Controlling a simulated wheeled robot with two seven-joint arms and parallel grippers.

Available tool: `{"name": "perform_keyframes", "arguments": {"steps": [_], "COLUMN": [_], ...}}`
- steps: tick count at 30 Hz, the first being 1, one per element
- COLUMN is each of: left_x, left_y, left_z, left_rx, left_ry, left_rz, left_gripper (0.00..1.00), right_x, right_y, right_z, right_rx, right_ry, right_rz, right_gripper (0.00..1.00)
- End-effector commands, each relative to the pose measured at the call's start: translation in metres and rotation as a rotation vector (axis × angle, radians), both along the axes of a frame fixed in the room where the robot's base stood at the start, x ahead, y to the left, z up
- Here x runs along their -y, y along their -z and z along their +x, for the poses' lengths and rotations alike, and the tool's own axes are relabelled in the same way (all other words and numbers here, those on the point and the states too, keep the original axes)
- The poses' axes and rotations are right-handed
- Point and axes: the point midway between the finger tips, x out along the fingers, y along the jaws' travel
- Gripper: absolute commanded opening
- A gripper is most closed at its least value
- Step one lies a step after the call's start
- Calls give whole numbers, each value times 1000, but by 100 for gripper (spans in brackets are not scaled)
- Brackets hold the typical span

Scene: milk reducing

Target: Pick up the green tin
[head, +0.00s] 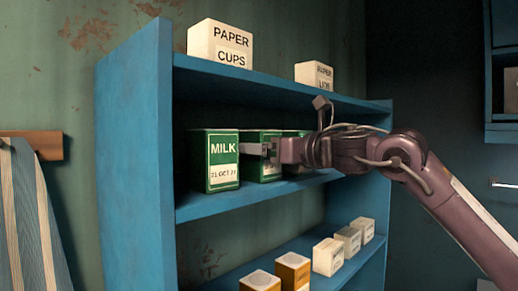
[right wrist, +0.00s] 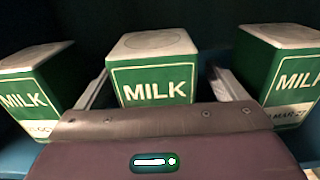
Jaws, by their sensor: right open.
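Three green milk tins with pale tops stand in a row on the middle shelf. In the head view the left tin (head: 222,150) is in full view, the middle tin (head: 255,172) is partly covered by my right gripper (head: 268,150), and the right tin (head: 292,134) is mostly hidden behind my arm. In the right wrist view the middle tin (right wrist: 153,75) stands between the two open fingers, with a finger on each side. The left tin (right wrist: 38,90) and right tin (right wrist: 285,70) are outside the fingers. My left gripper is not in view.
The blue shelf unit (head: 135,160) has a top board with two white paper-goods boxes, one a paper cups box (head: 220,44). The lower shelf holds orange boxes (head: 292,270) and several white boxes (head: 328,256). The tins have narrow gaps between them.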

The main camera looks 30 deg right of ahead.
Motion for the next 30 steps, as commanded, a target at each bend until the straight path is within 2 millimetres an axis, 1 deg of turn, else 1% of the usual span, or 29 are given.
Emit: {"name": "perform_keyframes", "arguments": {"steps": [1,3,6,10,15,16,30], "left_x": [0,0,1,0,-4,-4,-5], "left_y": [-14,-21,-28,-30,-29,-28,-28], "left_z": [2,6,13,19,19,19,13], "left_rx": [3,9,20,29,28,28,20], "left_ry": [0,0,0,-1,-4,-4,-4], "left_rz": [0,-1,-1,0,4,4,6], "left_gripper": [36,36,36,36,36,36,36], "right_x": [-5,-11,-14,-15,-15,-15,-15], "right_y": [-5,-4,-3,0,1,1,1], "right_z": [7,15,27,33,33,33,33], "right_rx": [-4,-3,-1,1,1,1,1], "right_ry": [0,-2,-1,0,1,1,1], "right_rz": [-1,-1,1,1,0,0,1], "right_gripper": [91,91,91,91,91,90,28]}}
